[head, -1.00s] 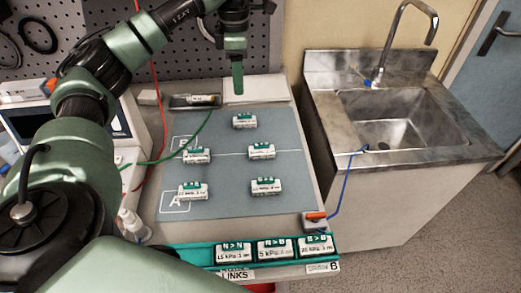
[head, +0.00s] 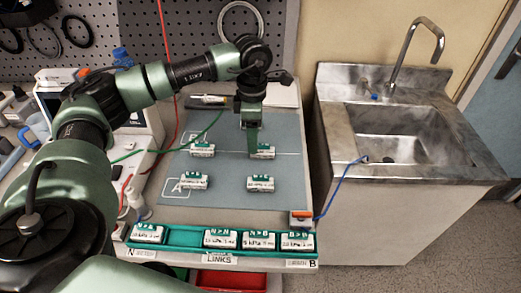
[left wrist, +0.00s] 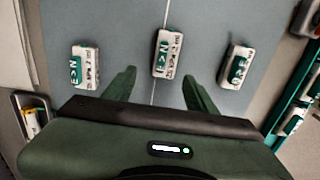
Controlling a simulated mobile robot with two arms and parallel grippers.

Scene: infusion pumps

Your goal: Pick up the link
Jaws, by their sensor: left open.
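Several white links with green labelled tops lie on the grey-blue mat (head: 228,190). My left gripper (head: 253,150) reaches down over the middle link of the right-hand column (head: 264,154). In the left wrist view my left gripper (left wrist: 160,90) is open and empty, and that link (left wrist: 167,52) lies just ahead of the gap between its fingertips. Another link shows to its left (left wrist: 86,68) and one to its right (left wrist: 236,67). In the head view the front link (head: 260,184) is clear, while the back one is mostly hidden by my gripper. My right gripper is not in view.
Two more links lie on the mat's left side (head: 202,150) (head: 194,181). A green tray (head: 180,240) with several links runs along the front edge. A steel sink (head: 400,130) stands to the right. A blue cable (head: 335,190) hangs between counter and sink.

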